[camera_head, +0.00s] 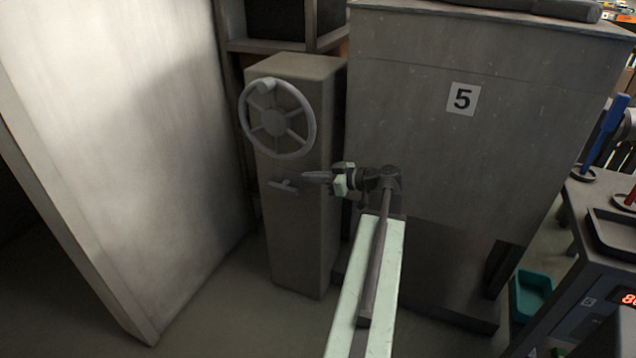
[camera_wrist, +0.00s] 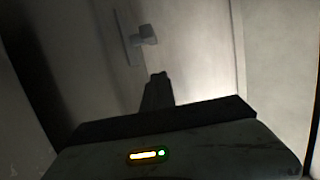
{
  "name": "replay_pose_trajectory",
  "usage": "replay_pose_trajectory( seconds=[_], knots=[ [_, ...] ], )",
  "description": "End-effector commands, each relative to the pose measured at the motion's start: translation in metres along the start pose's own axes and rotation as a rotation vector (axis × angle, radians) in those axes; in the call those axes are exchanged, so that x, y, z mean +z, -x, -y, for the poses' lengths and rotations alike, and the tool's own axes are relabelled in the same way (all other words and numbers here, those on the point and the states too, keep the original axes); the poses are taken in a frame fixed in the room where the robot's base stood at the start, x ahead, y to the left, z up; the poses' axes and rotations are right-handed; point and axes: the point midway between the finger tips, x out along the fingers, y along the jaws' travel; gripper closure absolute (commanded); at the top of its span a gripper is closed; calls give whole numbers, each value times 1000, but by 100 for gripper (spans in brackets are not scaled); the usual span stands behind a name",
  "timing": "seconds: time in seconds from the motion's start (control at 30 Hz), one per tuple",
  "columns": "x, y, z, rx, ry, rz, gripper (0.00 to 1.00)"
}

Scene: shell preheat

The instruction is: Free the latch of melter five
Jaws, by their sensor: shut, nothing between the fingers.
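Below the wheel is a small T-shaped latch handle (camera_head: 284,185). My gripper (camera_head: 305,177) is shut and empty, its tips pointing left, close to the handle; I cannot tell if they touch. In the wrist view the shut fingers (camera_wrist: 157,90) point up toward the latch handle (camera_wrist: 146,36), with a visible gap in the picture.
A tall pale panel (camera_head: 130,140) stands at the left, with open floor (camera_head: 230,310) between it and the post. At the right are a teal bin (camera_head: 532,295) on the floor and a bench with a dark tray (camera_head: 612,232) and a blue-handled tool (camera_head: 612,120).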

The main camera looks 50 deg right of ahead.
Motion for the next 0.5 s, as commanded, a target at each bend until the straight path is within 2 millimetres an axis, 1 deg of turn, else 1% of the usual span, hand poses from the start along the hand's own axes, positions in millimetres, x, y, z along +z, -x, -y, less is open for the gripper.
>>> replay_pose_trajectory(
  seconds=[0.03, 0.23, 0.27, 0.3, 0.4, 0.5],
  knots=[
    [3, -14, 0, -4, 1, 0, 100],
    [5, -55, 0, -2, 1, 0, 100],
    [17, -55, 0, 0, 0, 1, 100],
    [24, -56, 0, 1, 0, 1, 100],
    [34, -58, 0, 1, 0, 0, 100],
    [39, -60, 0, 1, 0, 0, 100]
  ],
)
